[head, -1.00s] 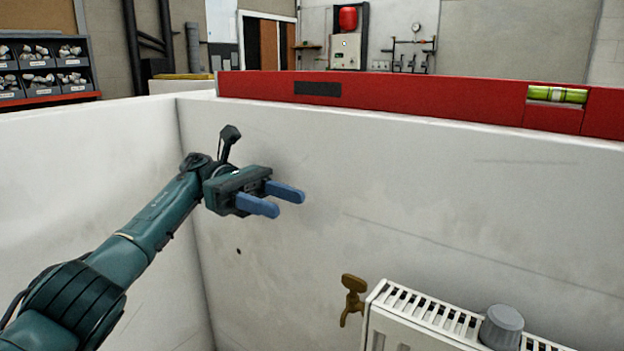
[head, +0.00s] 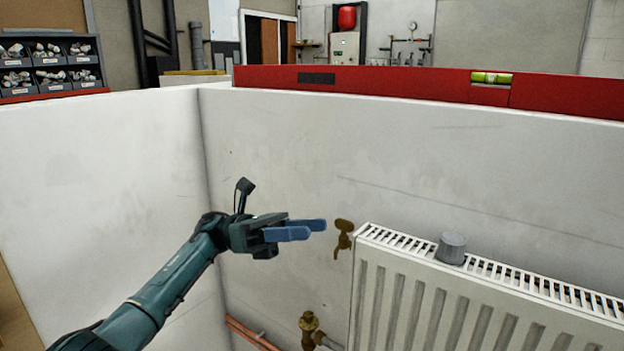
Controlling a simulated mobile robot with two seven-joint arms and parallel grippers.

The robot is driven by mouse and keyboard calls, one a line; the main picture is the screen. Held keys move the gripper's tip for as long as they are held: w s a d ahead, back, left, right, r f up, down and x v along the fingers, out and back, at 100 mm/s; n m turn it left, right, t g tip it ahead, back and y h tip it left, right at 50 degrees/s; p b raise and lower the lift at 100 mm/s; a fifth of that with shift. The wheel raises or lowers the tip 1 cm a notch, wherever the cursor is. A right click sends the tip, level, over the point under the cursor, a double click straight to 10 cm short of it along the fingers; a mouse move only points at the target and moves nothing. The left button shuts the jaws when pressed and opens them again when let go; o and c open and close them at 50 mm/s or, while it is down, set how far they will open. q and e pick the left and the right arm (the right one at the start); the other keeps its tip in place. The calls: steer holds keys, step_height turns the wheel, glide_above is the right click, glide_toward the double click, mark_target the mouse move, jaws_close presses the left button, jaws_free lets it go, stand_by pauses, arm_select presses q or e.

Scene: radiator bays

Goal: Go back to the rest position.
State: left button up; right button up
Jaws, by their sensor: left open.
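My left gripper (head: 308,229) is in the middle of the head view, with its two blue fingers open and nothing between them. It points right, in front of the bay's back wall. Its fingertips appear just left of a brass bleed key (head: 343,236) at the top left corner of the white radiator (head: 440,306). I cannot tell whether they touch it. My right gripper is out of view.
A grey cap (head: 452,248) sits on the radiator's top grille. A brass valve (head: 309,328) and copper pipes (head: 250,333) are low, left of the radiator. A red spirit level (head: 420,84) lies along the wall top. Bins (head: 48,66) stand far left.

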arm_select(q)
steer(key=s+a+f+m+t+y, duration=0.3)
steer(key=f+m+t+y, duration=0.2)
steer(key=f+m+t, duration=0.85)
steer(key=s+a+f+m+t+y, duration=0.2)
steer(key=a+f+m+t+y, duration=0.15)
steer(key=f+m+t, duration=1.2)
steer(key=s+a+f+n+g+y, duration=0.3)
steer(key=s+f+n+g, duration=0.1)
steer(key=s, duration=0.6)
steer(key=s+a+f+n+g+y, duration=0.3)
steer(key=s+f+n+g+y, duration=0.1)
steer(key=s, duration=0.6)
steer(key=shift+f+n+g+p, duration=0.35)
steer(key=shift+f+n+g, duration=0.1)
steer(key=shift+n+g, duration=0.45)
steer(key=shift+y, duration=0.25)
stand_by(2.0)
